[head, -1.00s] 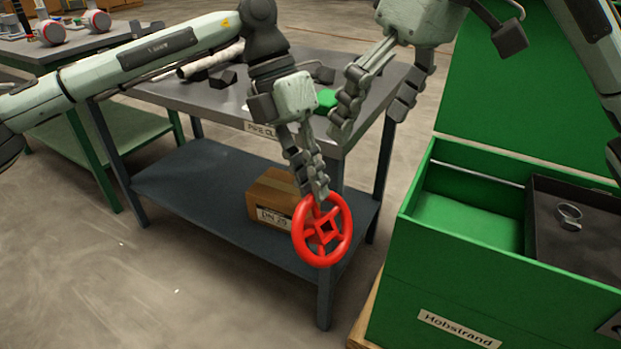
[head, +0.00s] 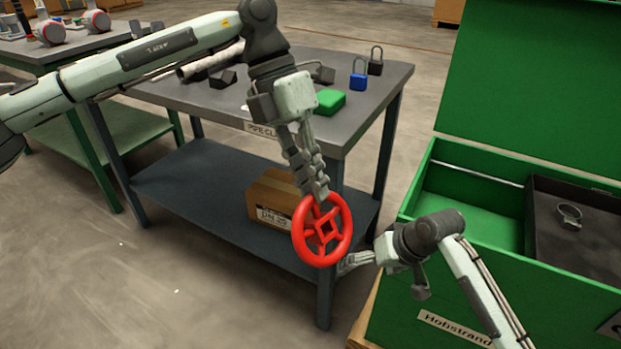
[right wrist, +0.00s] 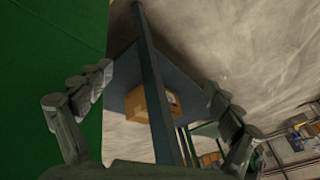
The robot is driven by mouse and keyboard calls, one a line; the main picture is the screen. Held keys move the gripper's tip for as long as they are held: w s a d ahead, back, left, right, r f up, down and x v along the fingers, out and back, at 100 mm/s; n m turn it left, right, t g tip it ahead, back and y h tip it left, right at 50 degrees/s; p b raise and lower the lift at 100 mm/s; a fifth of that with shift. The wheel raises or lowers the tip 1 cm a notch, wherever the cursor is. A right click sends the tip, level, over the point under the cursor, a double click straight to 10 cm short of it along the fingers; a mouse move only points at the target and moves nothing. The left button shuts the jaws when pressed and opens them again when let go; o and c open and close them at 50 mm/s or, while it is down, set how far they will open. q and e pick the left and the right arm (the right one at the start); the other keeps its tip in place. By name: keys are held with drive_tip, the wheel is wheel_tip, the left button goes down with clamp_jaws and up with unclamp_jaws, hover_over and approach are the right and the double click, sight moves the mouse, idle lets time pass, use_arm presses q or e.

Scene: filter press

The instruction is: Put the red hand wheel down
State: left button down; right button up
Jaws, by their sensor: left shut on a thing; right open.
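The red hand wheel (head: 347,232) hangs in front of the grey table in the head view. My left gripper (head: 318,192) is shut on the top of its rim and holds it in the air, its face toward the camera. My right gripper (head: 345,266) is at the lower right of the wheel in the head view, partly behind or beside it; I cannot tell whether they touch. In the right wrist view its fingers (right wrist: 165,88) are spread wide with nothing between them. The wheel does not show clearly in that view.
A green chest (head: 420,270) with a dark tray (head: 590,225) stands open at the right.

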drive_tip(key=s+d+f+h, duration=0.2)
drive_tip(key=s+d+f, duration=0.4)
drive_tip(key=s+f, duration=0.3)
drive_tip(key=s+d+f+h, duration=0.2)
drive_tip(key=s+d+f, duration=0.4)
drive_tip(key=s+f, duration=0.4)
drive_tip(key=shift+s+d+f+n+g+h, duration=0.15)
drive_tip(key=shift+s+d+n+g+h, duration=0.2)
drive_tip(key=shift+s, duration=0.75)
